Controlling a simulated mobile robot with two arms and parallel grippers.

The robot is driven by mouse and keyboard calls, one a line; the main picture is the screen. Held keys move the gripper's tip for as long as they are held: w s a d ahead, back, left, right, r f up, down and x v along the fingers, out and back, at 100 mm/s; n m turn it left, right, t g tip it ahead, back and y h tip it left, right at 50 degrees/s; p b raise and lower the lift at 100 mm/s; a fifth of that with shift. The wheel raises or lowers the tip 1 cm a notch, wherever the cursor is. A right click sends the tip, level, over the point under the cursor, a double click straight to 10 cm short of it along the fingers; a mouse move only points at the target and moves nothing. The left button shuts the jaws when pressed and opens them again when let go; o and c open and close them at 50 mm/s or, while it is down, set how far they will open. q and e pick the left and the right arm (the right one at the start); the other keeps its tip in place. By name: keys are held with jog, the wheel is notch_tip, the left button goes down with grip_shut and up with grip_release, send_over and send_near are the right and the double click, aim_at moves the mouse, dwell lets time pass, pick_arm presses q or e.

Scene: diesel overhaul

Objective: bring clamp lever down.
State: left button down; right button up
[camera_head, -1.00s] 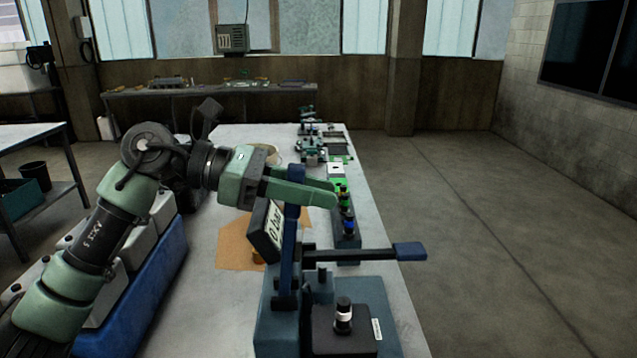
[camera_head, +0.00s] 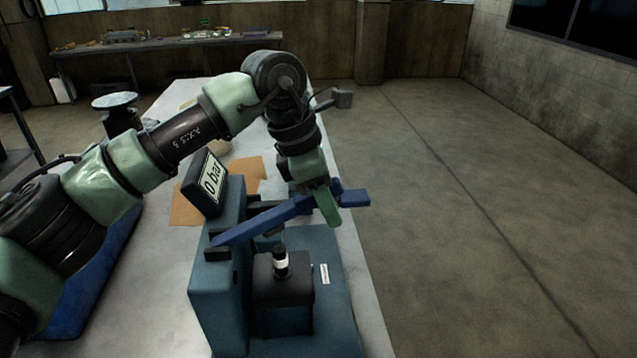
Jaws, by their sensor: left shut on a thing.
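The clamp lever (camera_head: 265,222) is a long blue bar on the blue-grey test stand (camera_head: 216,295). It lies low, near horizontal, rising slightly from its pivot at the left to its right end. My left gripper (camera_head: 328,206) comes from above with green fingers shut on the lever near its right end; the fingers hide part of the bar. Below the lever, a black block with a black and white cylindrical part (camera_head: 281,263) sits in the stand. My right gripper is not in view.
A display (camera_head: 208,184) reading "0 bar" stands tilted behind the stand. Brown sheet (camera_head: 185,207) lies behind. The floor to the right is clear.

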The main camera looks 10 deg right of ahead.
pick_arm(q)
notch_tip(320, 180, down, 10)
jog(key=y+b, duration=0.1)
jog(key=y, duration=0.4)
jog(key=shift+d+f+y+b, duration=0.15)
jog(key=shift+d+y+b, duration=0.15)
jog(key=shift+d+y, duration=0.15)
jog(key=shift+s+f, duration=0.1)
jog(key=c, duration=1.2)
grip_release()
notch_tip(320, 180, up, 8)
jog(key=d+b, duration=0.1)
jog(key=shift+d+f+b, duration=0.15)
jog(key=shift+b, duration=0.2)
